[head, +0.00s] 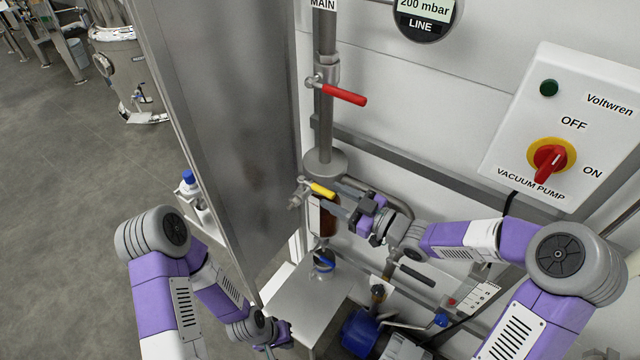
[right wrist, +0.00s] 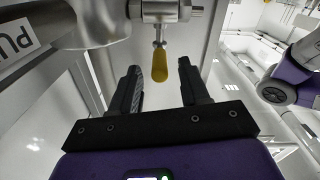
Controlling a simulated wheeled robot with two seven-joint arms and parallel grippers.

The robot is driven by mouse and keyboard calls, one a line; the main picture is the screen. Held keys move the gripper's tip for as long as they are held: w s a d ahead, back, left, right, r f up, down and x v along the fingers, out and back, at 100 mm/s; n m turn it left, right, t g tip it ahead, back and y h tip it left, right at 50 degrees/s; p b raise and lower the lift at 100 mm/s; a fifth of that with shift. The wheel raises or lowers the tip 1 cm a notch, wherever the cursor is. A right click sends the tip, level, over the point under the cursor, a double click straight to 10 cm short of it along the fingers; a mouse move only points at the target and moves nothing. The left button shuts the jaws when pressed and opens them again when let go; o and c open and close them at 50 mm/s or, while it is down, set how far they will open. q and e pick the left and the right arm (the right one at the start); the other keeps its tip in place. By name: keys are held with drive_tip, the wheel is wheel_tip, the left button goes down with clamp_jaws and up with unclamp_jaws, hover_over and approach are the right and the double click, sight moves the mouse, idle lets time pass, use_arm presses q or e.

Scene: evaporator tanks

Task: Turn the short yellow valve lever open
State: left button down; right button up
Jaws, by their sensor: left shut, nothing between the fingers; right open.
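The short yellow valve lever (head: 322,190) sits on a small valve at the side of the vertical pipe, below the red-handled valve. It points right and slightly down in the head view. In the right wrist view the yellow lever (right wrist: 160,66) hangs from a metal stem, between the two fingertips, with a gap on each side. My right gripper (head: 326,194) is open around the lever's end; it also shows in the right wrist view (right wrist: 159,72). My left gripper (head: 271,346) is low at the bottom of the head view, shut and empty, away from the valve.
A red lever (head: 345,95) is higher on the same pipe. A tall steel panel (head: 225,120) stands left of the pipe. The vacuum pump switch box (head: 560,130) is on the wall at right. A brown bottle (head: 325,222) is just below the valve, above a steel table (head: 305,300).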

sight(315, 187)
drive_tip(key=x, duration=0.5)
drive_tip(key=shift+w+a, duration=0.1)
clamp_jaws()
